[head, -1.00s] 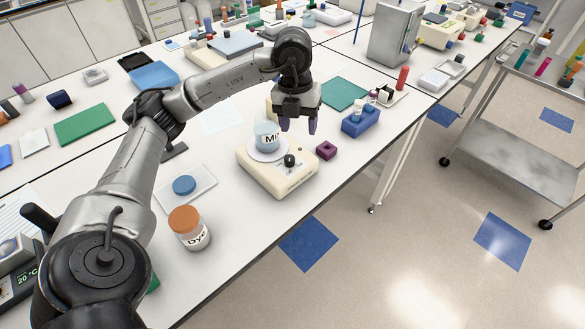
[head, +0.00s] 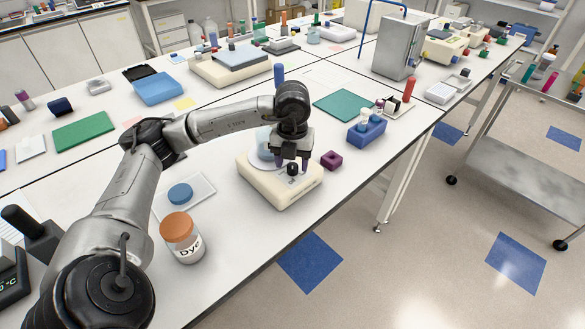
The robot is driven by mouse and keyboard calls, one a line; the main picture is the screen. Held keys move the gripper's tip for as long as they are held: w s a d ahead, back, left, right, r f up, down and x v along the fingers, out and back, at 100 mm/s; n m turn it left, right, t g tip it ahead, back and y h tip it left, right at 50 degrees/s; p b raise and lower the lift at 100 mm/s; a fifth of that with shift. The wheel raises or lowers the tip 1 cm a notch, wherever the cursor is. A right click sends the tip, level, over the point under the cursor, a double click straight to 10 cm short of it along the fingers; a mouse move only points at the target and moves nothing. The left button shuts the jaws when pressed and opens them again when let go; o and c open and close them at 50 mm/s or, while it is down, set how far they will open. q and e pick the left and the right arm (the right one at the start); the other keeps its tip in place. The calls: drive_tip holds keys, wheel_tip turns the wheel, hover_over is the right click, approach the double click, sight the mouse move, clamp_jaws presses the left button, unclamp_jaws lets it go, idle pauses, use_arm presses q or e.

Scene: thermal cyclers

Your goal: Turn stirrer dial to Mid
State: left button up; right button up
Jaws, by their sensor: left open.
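The stirrer (head: 281,195) is a cream box with a round white plate on top, standing near the table's front edge. Its black dial (head: 292,169) is on the top near the front right; I cannot read its setting. A clear beaker (head: 263,144) stands on the plate, partly hidden behind my arm. My left gripper (head: 292,163) points down over the dial, open, with its fingertips on either side of the dial's upper part. I cannot tell whether they touch it. My right gripper does not show.
A purple block (head: 331,160) and a blue tube rack (head: 366,132) are right of the stirrer. An orange-capped dye jar (head: 182,238) and a tray with a blue disc (head: 180,194) are to its left. The table's front edge runs close by.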

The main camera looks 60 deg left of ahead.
use_arm(q)
drive_tip(key=shift+f, duration=0.75)
drive_tip(key=shift+c, duration=0.3)
drive_tip(key=c, duration=0.9)
drive_tip(key=shift+o, duration=0.2)
